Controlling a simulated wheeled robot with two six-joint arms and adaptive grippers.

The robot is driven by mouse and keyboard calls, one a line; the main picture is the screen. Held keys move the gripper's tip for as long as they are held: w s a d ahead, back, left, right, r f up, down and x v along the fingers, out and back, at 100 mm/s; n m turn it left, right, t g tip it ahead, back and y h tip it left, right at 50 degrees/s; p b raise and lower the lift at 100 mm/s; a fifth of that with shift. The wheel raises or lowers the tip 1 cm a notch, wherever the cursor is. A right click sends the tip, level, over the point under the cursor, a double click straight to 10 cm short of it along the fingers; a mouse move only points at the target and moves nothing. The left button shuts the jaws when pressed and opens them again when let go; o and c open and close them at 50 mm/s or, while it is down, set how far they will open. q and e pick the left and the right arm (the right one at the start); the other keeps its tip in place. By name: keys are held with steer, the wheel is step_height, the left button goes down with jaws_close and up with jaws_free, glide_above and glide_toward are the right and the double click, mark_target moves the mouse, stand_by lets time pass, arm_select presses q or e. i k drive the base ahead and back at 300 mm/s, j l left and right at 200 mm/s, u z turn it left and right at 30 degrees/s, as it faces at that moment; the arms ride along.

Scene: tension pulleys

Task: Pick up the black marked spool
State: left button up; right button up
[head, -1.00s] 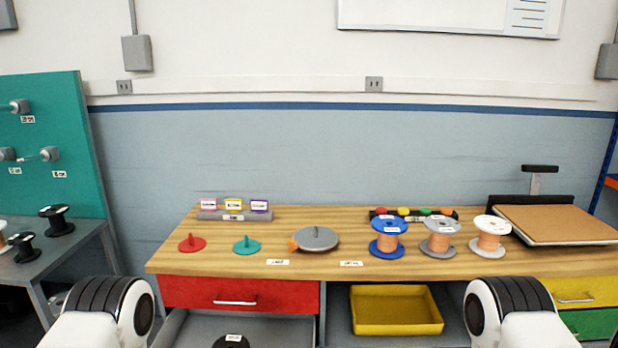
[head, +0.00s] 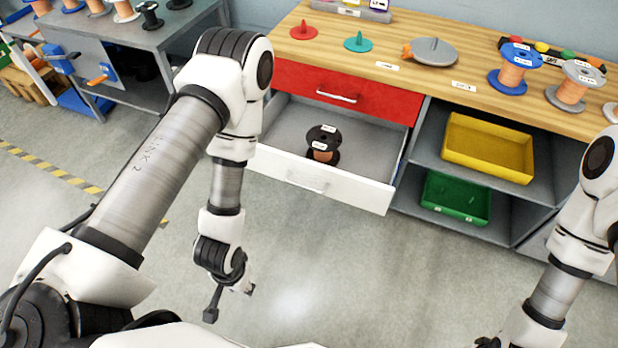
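A black spool (head: 323,134) with white labels on its top flange and copper-coloured winding stands upright in the open white drawer (head: 345,188). My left gripper (head: 229,296) hangs in front of the drawer, left of the spool and apart from it, over the floor side. Its fingers are small and seen at an angle, so I cannot tell whether they are open. My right gripper (head: 487,342) is at the bottom edge, mostly cut off, far from the spool.
A shut red drawer (head: 345,92) is above the open one. The wooden worktop (head: 395,90) holds blue and grey spools and a grey disc. Yellow (head: 487,150) and green (head: 455,198) bins sit on shelves at right. Other black spools (head: 150,15) stand on the left table.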

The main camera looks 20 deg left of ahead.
mark_target(324, 147)
steer(key=i+j+z, duration=0.15)
steer(key=i+j, duration=0.2)
steer(key=i+j+z, duration=0.15)
steer(key=i+j, duration=0.2)
steer(key=i+j+z, duration=0.15)
steer(key=i+j, duration=0.15)
steer(key=j, duration=0.2)
steer(key=i+j+z, duration=0.15)
steer(key=i+j, duration=0.15)
steer(key=j, duration=0.2)
